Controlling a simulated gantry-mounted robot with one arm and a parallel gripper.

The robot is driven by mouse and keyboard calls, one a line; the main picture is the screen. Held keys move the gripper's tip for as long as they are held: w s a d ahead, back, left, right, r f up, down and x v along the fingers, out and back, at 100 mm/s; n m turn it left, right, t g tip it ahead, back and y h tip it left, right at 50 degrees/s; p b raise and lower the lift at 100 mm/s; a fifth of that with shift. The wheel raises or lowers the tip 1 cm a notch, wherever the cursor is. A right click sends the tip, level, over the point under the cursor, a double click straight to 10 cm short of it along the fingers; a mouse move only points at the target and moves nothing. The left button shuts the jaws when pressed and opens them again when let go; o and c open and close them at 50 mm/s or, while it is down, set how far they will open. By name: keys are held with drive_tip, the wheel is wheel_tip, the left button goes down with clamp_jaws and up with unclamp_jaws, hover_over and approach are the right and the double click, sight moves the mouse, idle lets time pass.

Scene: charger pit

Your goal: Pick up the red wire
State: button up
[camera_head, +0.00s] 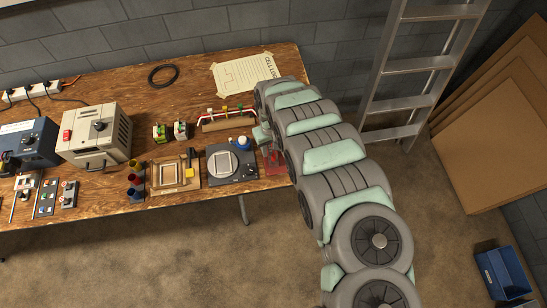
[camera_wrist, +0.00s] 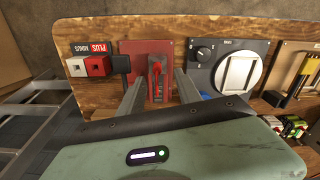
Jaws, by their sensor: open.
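I cannot tell whether this piece is the red wire. My gripper (camera_wrist: 159,84) is open, with one finger on each side of the block and a gap to it. In the head view the red plate (camera_head: 276,168) shows at the table's right end, partly hidden by my arm. A thin red strand (camera_head: 206,115) also lies along a brown bar (camera_head: 228,123) at the table's back in that view.
Left of the red plate in the head view is a dark panel (camera_head: 218,170) with a white square and a knob. Red and white blocks (camera_wrist: 98,66) labelled PLUS and MINUS stand beside the red plate in the wrist view. A ladder (camera_head: 412,66) leans at the right.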

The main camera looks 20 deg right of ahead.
sight(274, 155)
drive_tip(key=shift+s+d+f, duration=0.1)
drive_tip(key=shift+d+f, duration=0.05)
drive_tip(key=shift+f, duration=1.3)
drive_tip(key=shift+s+d+f, duration=0.1)
drive_tip(key=shift+f, duration=1.3)
drive_tip(key=shift+c, duration=0.3)
clamp_jaws()
